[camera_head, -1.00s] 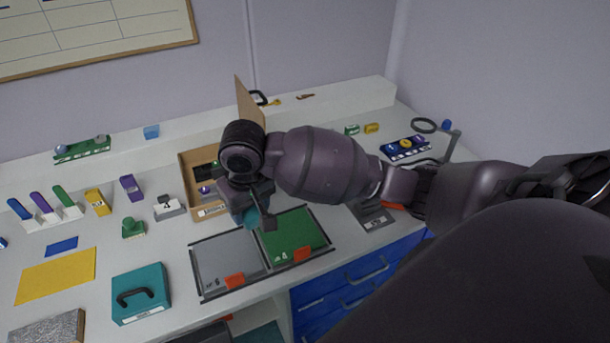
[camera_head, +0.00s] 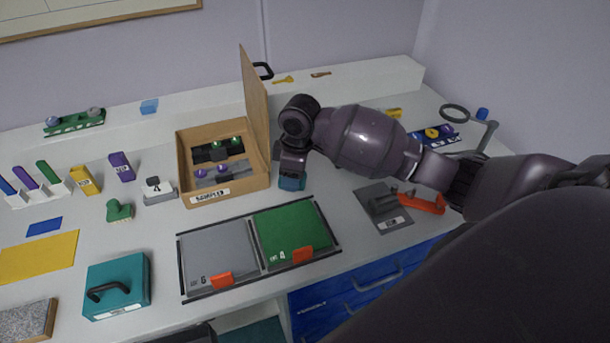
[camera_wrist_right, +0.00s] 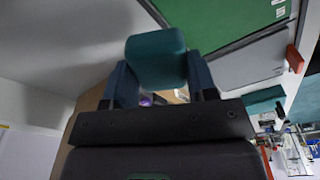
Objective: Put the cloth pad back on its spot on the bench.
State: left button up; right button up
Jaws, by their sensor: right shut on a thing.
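My right gripper (camera_head: 290,170) is shut on a teal block-shaped piece, the cloth pad (camera_head: 291,183). It is just right of the open cardboard box and behind the green plate. In the right wrist view the pad (camera_wrist_right: 156,58) sits between the two dark fingers (camera_wrist_right: 160,85). Whether the pad touches the bench (camera_head: 345,240) is unclear. No marked spot for the pad is visible; the arm hides part of the bench behind it. My left gripper is not in view.
The open cardboard box (camera_head: 232,190), its lid upright, stands close left of the gripper. Grey (camera_head: 215,255) and green (camera_head: 290,232) plates lie in front. A grey fixture with a red handle (camera_head: 425,203) is at right. A teal case (camera_head: 118,280) stands front left.

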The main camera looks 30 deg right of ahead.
jog(key=w+d+r+n+g+b, duration=0.1)
jog(key=w+d+r+n+b, duration=0.2)
jog(key=w+d+r+n, duration=0.25)
jog(key=w+d+r+n+g+b, duration=0.1)
jog(key=w+d+r+n+b, duration=0.25)
jog(key=r+n, duration=0.45)
jog(key=shift+n, duration=0.45)
jog(key=f, duration=1)
jog(key=f+b, duration=0.1)
jog(key=f, duration=0.4)
jog(key=shift+s+d+f, duration=0.2)
jog(key=shift+s+f, duration=0.05)
jog(key=shift+f, duration=0.1)
notch_tip(320, 180, down, 5)
jog(key=shift+r+b, duration=0.1)
jog(key=shift+b, duration=0.4)
jog(key=shift+f, duration=0.3)
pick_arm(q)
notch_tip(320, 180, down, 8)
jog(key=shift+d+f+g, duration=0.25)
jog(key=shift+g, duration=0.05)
